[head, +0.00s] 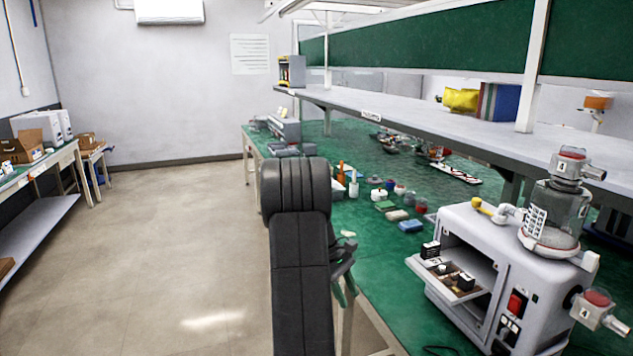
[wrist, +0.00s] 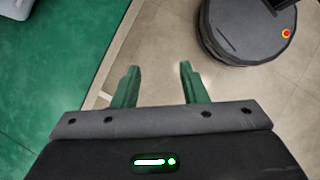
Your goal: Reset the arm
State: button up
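My arm rises in the middle of the head view and hides part of the bench edge behind it. My gripper (wrist: 157,68) shows in the wrist view with its two green fingers well apart and nothing between them. It points down over the floor beside the bench edge. In the head view its green fingers show partly, low beside my arm at the bench's near edge. A white pump machine (head: 455,235) stands on the green bench at the right, with an open drawer holding small dark parts. A clear canister (head: 553,218) with a "4" label on top stands on it.
The green bench top (head: 375,275) runs along the right, with small bottles, a blue sponge (head: 410,226) and other items farther back. A shelf (head: 440,135) hangs over it. A second table (head: 45,165) with boxes stands at the left. The floor between is clear.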

jog(key=s+a+f+m+g+y, duration=0.1)
jog(key=s+a+f+m+y, duration=0.1)
jog(key=f+m, duration=0.3)
jog(key=s+a+f+m+g+y, duration=0.1)
jog(key=a+f+m, duration=0.3)
jog(key=f, duration=0.6)
jog(key=shift+s+a+m+y+b, duration=0.3)
jog(key=shift+s+a+m+y, duration=0.1)
jog(key=shift+s+a+y, duration=0.4)
jog(key=shift+s+d, duration=0.1)
jog(key=shift+d, duration=0.05)
